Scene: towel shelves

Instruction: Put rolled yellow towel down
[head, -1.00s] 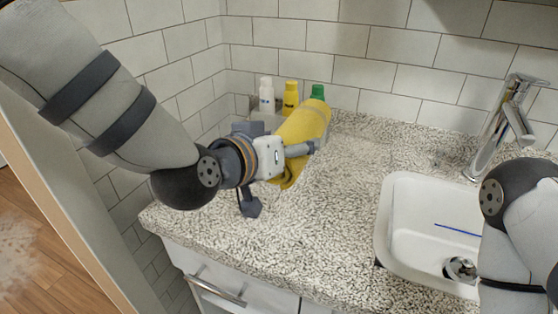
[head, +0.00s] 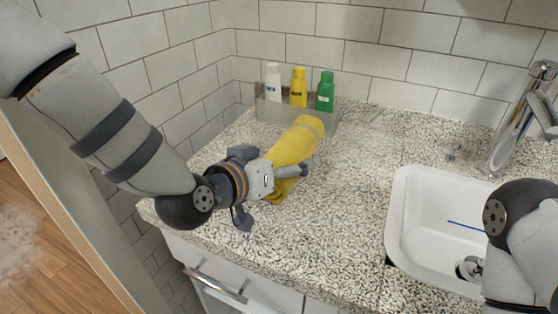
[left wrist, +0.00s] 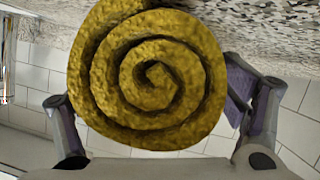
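The rolled yellow towel (head: 301,140) is over the counter, in front of the bottles, its far end pointing to the back right. Whether it touches the counter is not clear. My left gripper (head: 268,192) is at the towel's near end, with its fingers around the roll. In the left wrist view the towel's spiral end (left wrist: 150,80) fills the space between the two fingers, which lie close against its sides. My right gripper is out of view; only part of my right arm shows at the right edge.
A clear tray (head: 268,106) holding white, yellow and green bottles stands in the back corner. A white sink (head: 412,240) with a faucet (head: 520,115) is at the right. The speckled counter (head: 350,165) is bare between towel and sink. Tiled walls stand behind and at left.

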